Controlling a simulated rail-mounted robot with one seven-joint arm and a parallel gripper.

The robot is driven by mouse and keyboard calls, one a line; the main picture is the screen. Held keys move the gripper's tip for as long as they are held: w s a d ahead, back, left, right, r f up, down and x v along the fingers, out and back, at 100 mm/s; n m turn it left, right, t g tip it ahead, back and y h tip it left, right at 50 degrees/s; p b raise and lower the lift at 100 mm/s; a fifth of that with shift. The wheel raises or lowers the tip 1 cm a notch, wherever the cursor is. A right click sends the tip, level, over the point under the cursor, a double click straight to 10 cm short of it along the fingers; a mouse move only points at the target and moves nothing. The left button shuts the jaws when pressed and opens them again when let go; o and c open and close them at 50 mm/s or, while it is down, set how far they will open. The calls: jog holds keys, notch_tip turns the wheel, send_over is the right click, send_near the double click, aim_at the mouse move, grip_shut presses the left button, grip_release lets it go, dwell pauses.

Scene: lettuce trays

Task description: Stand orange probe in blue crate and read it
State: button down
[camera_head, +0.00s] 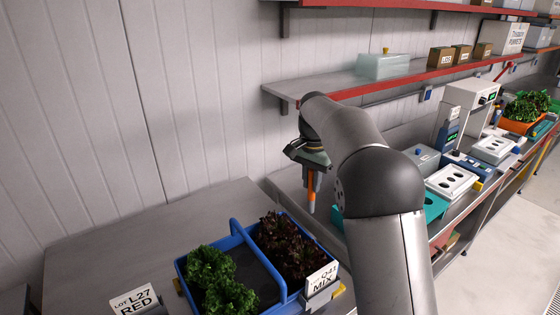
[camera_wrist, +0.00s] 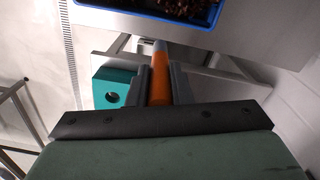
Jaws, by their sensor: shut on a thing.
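My gripper (camera_head: 311,168) is shut on the orange probe (camera_head: 312,190), which hangs tip down beyond the blue crate, above the gap by the metal tables. In the wrist view the orange probe (camera_wrist: 160,82) sits between the two dark fingers (camera_wrist: 160,85). The blue crate (camera_head: 237,226) stands on the near table, with green lettuce on its left side, dark red lettuce on its right, and a dark bare strip between. The crate's edge also shows at the top of the wrist view (camera_wrist: 200,22). The probe is apart from the crate. Any readout on the probe is hidden.
Cards reading "LOT L27 RED" (camera_head: 136,301) and "Q41 MIX" (camera_head: 321,279) stand by the crate. A teal piece (camera_wrist: 115,92) lies beyond the probe. Red-edged shelves (camera_head: 400,80) run along the wall above the bench of instruments. The near table's left part is clear.

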jog(key=w+a+f+m+b, duration=0.1)
jog(key=w+a+f+m, duration=0.1)
jog(key=a, duration=0.6)
jog(key=shift+a+f+m, duration=0.15)
jog(key=shift+f+m, duration=0.45)
jog(key=shift+f, duration=0.25)
jog(key=shift+f, duration=0.45)
jog(key=shift+f, duration=0.15)
jog(key=shift+f+b, duration=0.7)
jog(key=shift+f, duration=0.45)
jog(key=shift+f, duration=0.1)
jog(key=shift+f+b, duration=0.4)
jog(key=shift+f, duration=0.4)
